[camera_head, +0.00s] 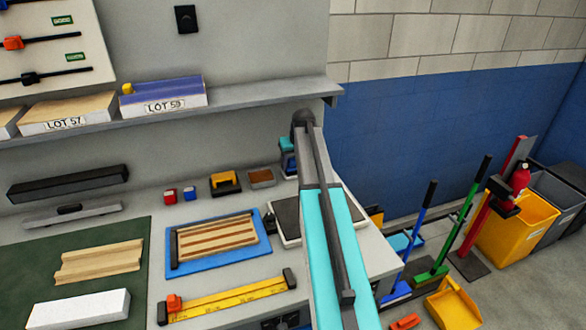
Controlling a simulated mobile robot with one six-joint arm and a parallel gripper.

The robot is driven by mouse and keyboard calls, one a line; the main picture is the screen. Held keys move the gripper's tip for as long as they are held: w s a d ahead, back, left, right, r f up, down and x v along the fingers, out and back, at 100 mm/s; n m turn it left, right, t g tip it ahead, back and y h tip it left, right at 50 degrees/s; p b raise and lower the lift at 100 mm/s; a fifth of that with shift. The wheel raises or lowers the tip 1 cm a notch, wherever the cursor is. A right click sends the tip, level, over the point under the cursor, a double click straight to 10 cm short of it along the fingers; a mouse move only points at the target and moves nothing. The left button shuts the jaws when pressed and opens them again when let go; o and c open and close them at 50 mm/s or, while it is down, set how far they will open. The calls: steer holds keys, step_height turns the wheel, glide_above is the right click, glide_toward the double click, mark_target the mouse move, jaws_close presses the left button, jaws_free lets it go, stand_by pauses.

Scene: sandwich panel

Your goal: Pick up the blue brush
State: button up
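A blue brush with a long blue handle (416,228) and dark grip stands at the right, beyond the end of the workbench. Its blue head (397,293) is low, near the floor, partly hidden by the bench edge and my arm. It leans slightly, with its top to the right. My cyan and grey arm rises from the bottom centre, left of the brush and apart from it in the picture. I cannot make out my gripper or its fingers.
A green broom (456,226) stands right of the brush. A yellow dustpan (452,307) lies nearby. A yellow bin (517,222) and red extinguisher (520,178) are farther right. The workbench (350,232) holds a blue tray (178,270) and a yellow ruler (225,299).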

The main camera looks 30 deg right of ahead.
mark_target(293, 160)
steer(key=c, duration=0.4)
steer(key=shift+r, duration=0.15)
steer(key=shift+c, duration=0.2)
steer(key=shift+w+r+b, duration=0.1)
steer(key=shift+r+b, duration=0.55)
steer(key=shift+r, duration=1)
steer(key=s+a+r+b, duration=0.1)
steer(key=s+a+b, duration=0.2)
steer(key=s+a, duration=0.7)
steer(key=shift+s+a+r, duration=0.15)
steer(key=shift+a+r, duration=0.1)
steer(key=shift+a, duration=0.95)
steer(key=o, duration=0.4)
steer(key=shift+c, duration=1.2)
